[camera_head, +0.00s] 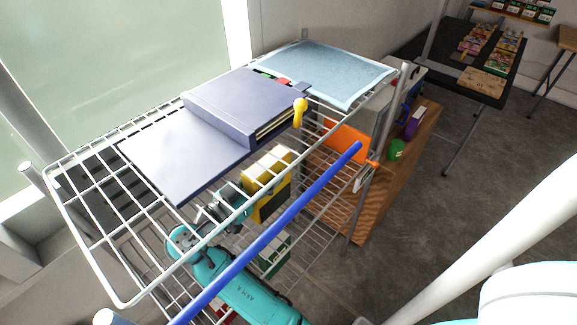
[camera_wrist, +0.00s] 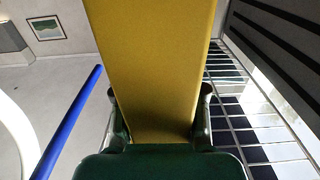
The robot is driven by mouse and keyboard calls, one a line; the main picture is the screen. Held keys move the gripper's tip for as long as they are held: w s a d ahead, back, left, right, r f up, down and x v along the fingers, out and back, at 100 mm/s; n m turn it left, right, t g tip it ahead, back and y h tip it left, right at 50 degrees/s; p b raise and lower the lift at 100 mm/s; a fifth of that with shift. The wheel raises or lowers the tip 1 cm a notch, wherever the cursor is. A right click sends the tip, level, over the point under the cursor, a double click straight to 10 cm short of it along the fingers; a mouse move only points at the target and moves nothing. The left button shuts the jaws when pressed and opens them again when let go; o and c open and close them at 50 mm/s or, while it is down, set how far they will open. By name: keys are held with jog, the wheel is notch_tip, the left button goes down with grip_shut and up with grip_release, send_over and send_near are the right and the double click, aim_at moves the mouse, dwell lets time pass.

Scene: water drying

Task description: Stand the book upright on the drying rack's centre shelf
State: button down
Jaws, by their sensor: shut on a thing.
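A yellow book (camera_head: 264,167) with a dark patch is beneath the front edge of the drying rack's top level, in the head view. It looks roughly upright. My gripper (camera_head: 237,203) is shut on its near end, partly hidden by the rack's wires. In the wrist view the yellow book (camera_wrist: 152,60) fills the middle, between the two fingers of my gripper (camera_wrist: 160,108). The white wire drying rack (camera_head: 86,262) has a lower wire shelf (camera_head: 318,195) below the book. I cannot tell whether the book's lower edge touches that shelf.
A large grey-blue open book (camera_head: 180,160) and a light blue cloth (camera_head: 335,72) lie on the top level. A blue bar (camera_head: 275,234) runs along the front, close to my arm. An orange item (camera_head: 346,141) is to the right, and a green-and-white item (camera_head: 274,255) lower down.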

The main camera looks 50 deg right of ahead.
jog(key=d+f, duration=0.3)
jog(key=d, duration=0.6)
jog(key=shift+f, duration=0.25)
jog(key=shift+w, duration=0.1)
jog(key=c, duration=0.7)
grip_release()
jog(key=shift+f, duration=0.1)
jog(key=shift+o, duration=0.2)
jog(key=a, duration=1.2)
jog(key=shift+s, duration=0.2)
